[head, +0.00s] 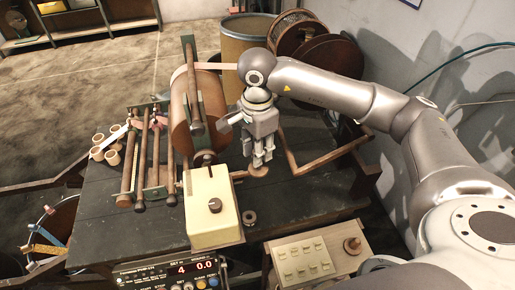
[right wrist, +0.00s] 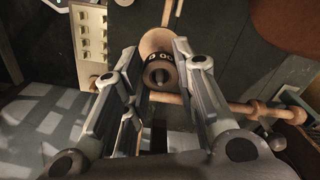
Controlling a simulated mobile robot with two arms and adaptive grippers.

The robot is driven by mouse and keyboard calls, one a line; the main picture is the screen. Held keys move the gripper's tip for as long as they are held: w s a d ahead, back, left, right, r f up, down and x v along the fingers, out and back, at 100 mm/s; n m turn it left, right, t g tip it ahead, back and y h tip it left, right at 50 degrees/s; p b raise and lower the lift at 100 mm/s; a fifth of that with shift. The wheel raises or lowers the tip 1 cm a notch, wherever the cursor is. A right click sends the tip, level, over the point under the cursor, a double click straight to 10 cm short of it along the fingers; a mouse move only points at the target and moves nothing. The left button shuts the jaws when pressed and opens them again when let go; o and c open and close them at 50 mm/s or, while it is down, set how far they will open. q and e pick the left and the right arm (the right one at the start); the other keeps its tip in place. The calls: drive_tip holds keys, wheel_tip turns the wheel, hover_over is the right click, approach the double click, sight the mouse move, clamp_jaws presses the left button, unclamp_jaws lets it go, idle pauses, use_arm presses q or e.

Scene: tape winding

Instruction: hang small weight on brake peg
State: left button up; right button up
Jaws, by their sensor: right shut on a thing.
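My right gripper (head: 262,162) points down to the right of the cream box (head: 212,208), with its fingers closed in on a small round weight. The weight's pale wooden disc (head: 259,171) shows just below the fingertips. In the right wrist view, the fingers (right wrist: 158,70) stand either side of the weight (right wrist: 156,42), which has a dark marked ring and a round centre. A wooden rod (right wrist: 240,108) with a collar passes close by; I cannot tell whether it is the brake peg or whether the weight touches it. My left gripper is out of view.
A bent wooden bar (head: 330,152) lies right of the gripper. A large roller (head: 198,110) stands to its left. A small dark ring (head: 250,217) lies on the dark table (head: 150,228). In front are a pale button panel (head: 300,262) and a digital display (head: 165,270).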

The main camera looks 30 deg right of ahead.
drive_tip(key=o, duration=1.1)
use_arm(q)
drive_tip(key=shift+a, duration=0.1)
use_arm(e)
drive_tip(key=shift+o, duration=0.2)
wheel_tip(320, 180, up, 12)
